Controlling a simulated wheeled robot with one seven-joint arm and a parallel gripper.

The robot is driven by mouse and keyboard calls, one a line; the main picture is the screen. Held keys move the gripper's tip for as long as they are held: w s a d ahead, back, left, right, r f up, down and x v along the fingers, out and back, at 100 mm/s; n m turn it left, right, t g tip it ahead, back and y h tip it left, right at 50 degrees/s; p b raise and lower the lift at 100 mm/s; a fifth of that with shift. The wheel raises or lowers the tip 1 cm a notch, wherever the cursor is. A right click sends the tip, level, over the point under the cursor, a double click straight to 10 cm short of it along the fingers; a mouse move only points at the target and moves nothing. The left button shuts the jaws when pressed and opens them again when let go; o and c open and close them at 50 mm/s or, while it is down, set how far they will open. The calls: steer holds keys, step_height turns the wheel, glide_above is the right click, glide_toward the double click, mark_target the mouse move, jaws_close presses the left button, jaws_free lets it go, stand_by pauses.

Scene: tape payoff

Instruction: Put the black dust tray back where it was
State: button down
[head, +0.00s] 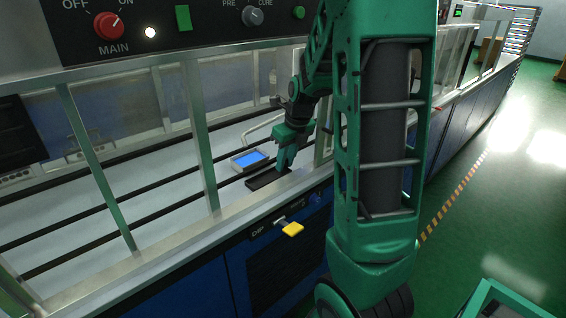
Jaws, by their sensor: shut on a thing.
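The black dust tray (264,180) is a flat dark piece inside the machine, low over the white bed (130,188) close to the front rail. My gripper (283,166) reaches down from above and is shut on the tray's far right end. The fingertips are small in this view, and part of that end is hidden by them. I cannot tell whether the tray rests on the bed or hangs just above it.
Metal window posts (198,135) and the front rail (130,270) bound the bed. A yellow-handled DIP lever (292,229) sticks out below. Dark strips run along the bed. Green floor (500,190) lies right.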

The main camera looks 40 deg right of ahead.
steer(key=c, duration=1.5)
jaws_free()
steer(key=shift+f, duration=0.1)
steer(key=v, duration=0.7)
steer(key=shift+s+a+f+n+g, duration=0.45)
steer(key=shift+s+a+n, duration=1.15)
steer(key=shift+s+n, duration=2.95)
steer(key=shift+s+a+f+n+g, duration=0.45)
steer(key=shift+s+a+n, duration=1.15)
steer(key=shift+s+n, duration=3)
steer(key=shift+s+a+f+n+g, duration=0.2)
steer(key=shift+s+a+n+g, duration=0.95)
steer(key=shift+s+n, duration=3.4)
steer(key=shift+w+a+n+t, duration=0.25)
steer(key=shift+w+n, duration=0.2)
steer(key=shift+w, duration=0.05)
steer(key=shift+w+a+n+t, duration=0.2)
steer(key=shift+w+n, duration=0.25)
